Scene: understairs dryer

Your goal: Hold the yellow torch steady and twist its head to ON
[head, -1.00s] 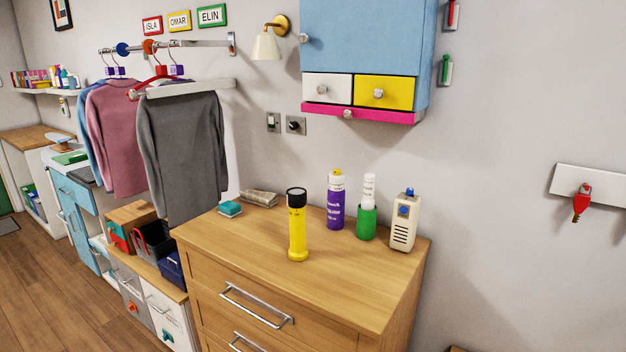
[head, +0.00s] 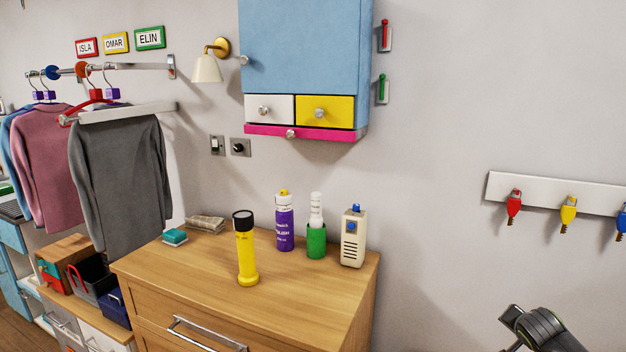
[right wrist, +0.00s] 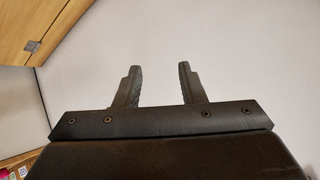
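The yellow torch (head: 247,258) stands upright on the wooden chest of drawers, with its black head (head: 243,220) at the top. Nothing touches it. My right gripper (right wrist: 157,70) shows in the right wrist view with its two dark fingers apart and nothing between them. In the head view only a dark part of my right arm shows at the lower right, well to the right of the torch. My left gripper is in neither view. Which way the torch head is turned cannot be read.
On the chest top (head: 190,265) stand a purple spray can (head: 284,228), a green cup (head: 316,242) holding a white item, and a cream device (head: 353,238) behind and right of the torch. The front top is clear.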

